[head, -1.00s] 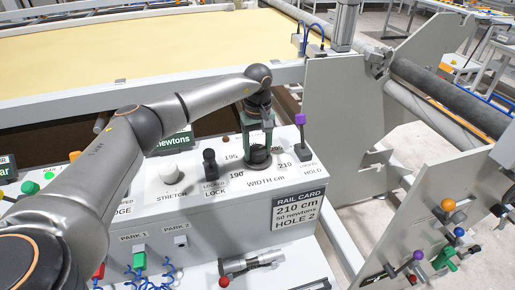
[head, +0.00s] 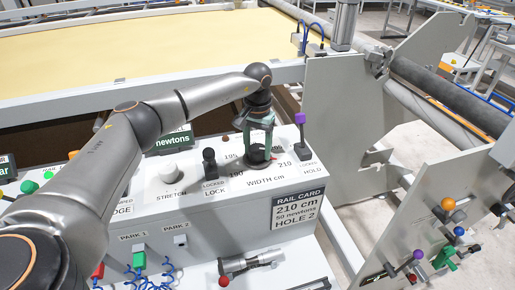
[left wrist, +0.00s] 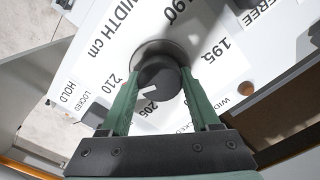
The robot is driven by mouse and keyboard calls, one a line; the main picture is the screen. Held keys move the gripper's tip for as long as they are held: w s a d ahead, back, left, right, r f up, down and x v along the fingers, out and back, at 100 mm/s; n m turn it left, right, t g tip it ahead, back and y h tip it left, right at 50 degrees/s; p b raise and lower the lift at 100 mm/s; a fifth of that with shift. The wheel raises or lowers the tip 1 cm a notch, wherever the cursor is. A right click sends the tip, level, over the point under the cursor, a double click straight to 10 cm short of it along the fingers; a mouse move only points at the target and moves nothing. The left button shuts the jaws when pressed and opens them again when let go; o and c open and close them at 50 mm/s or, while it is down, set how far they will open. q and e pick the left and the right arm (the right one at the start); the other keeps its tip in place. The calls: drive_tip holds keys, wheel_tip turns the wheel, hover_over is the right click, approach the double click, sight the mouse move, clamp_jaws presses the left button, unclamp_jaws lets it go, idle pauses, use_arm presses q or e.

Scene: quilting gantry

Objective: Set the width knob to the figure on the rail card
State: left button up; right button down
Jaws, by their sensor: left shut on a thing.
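The black width knob (head: 256,155) is on the white console, and my left gripper (head: 258,146) reaches down onto it. In the left wrist view the green fingers are shut on either side of the knob (left wrist: 160,72). Its white pointer mark (left wrist: 150,92) lies between the 205 figure (left wrist: 150,108) and the 210 figure (left wrist: 117,86). The rail card (head: 298,208) on the console front reads 210 cm, 50 newtons, HOLE 2. My right gripper is not in view.
The black lock lever (head: 210,165) and white stretch knob (head: 170,173) stand left of the width knob. A purple-topped hold lever (head: 300,122) stands to its right. A red-tipped tool (head: 246,265) lies on the lower ledge. Yellow fabric (head: 150,60) stretches behind.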

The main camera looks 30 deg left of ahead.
sight(258, 148)
use_arm(q)
drive_tip(key=shift+m, duration=0.5)
drive_tip(key=o, duration=1.4)
drive_tip(key=shift+c, duration=0.2)
drive_tip(key=shift+r, duration=0.1)
wheel_tip(258, 148, up, 12)
drive_tip(key=shift+r, duration=0.2)
